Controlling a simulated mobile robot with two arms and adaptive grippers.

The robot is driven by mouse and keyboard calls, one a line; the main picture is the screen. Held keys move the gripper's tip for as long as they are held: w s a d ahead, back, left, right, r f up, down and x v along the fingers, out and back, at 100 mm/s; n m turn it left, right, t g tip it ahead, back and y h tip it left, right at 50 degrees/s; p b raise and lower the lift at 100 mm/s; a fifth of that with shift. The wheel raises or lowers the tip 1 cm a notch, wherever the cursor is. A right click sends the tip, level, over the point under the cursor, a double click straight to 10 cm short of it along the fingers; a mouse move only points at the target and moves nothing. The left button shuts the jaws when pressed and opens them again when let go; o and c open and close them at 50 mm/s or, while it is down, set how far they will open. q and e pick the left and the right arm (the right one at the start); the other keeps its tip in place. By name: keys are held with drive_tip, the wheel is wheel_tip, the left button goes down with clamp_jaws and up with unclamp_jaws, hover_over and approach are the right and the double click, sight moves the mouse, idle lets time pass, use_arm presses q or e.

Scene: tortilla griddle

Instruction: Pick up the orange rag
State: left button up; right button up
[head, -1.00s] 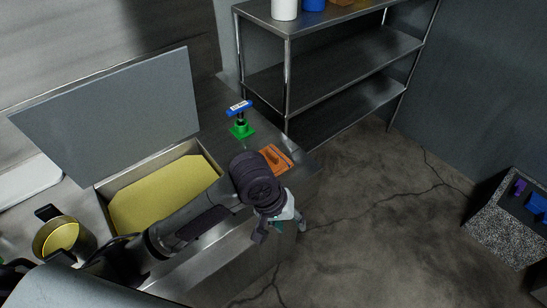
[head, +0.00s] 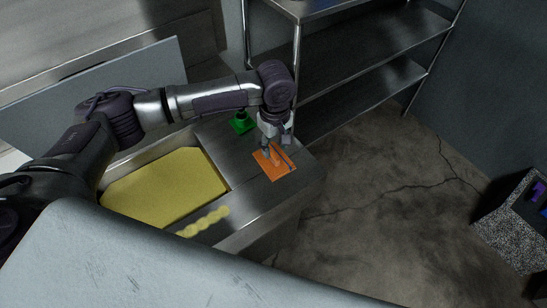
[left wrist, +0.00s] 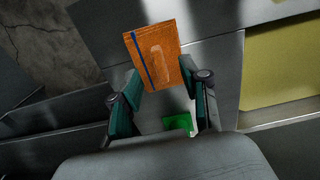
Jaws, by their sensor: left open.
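The orange rag (head: 273,171) lies flat on the metal counter, to the right of the griddle and near the counter's right end. It also shows in the left wrist view (left wrist: 151,48), with a dark blue stripe along one side and a paler raised shape in its middle. My left gripper (head: 276,153) is over the rag, pointing down, and covers part of it in the head view. Its fingers (left wrist: 160,75) are open on either side of the rag's near end in the left wrist view. I cannot tell whether they touch it. My right gripper is not in view.
The yellow griddle surface (head: 165,190) with its raised grey lid (head: 60,105) is left of the rag. A green base (head: 242,123) stands just behind the rag. Yellow rounds (head: 203,222) lie along the front edge. A metal shelf rack (head: 350,65) stands behind.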

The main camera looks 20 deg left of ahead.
sight(273, 154)
use_arm(q)
drive_tip(key=f, duration=0.1)
drive_tip(key=w+f+p, duration=0.1)
drive_tip(key=f, duration=0.1)
drive_tip(key=shift+w+a+f, duration=0.15)
drive_tip(key=shift+a+f, duration=0.05)
drive_tip(key=shift+a, duration=0.15)
wheel_tip(273, 154, down, 2)
drive_tip(key=shift+a+f+p, duration=0.15)
drive_tip(key=shift+f+p, duration=0.05)
drive_tip(key=shift+p, duration=0.3)
drive_tip(key=shift+f, duration=0.5)
drive_tip(key=c, duration=0.5)
clamp_jaws()
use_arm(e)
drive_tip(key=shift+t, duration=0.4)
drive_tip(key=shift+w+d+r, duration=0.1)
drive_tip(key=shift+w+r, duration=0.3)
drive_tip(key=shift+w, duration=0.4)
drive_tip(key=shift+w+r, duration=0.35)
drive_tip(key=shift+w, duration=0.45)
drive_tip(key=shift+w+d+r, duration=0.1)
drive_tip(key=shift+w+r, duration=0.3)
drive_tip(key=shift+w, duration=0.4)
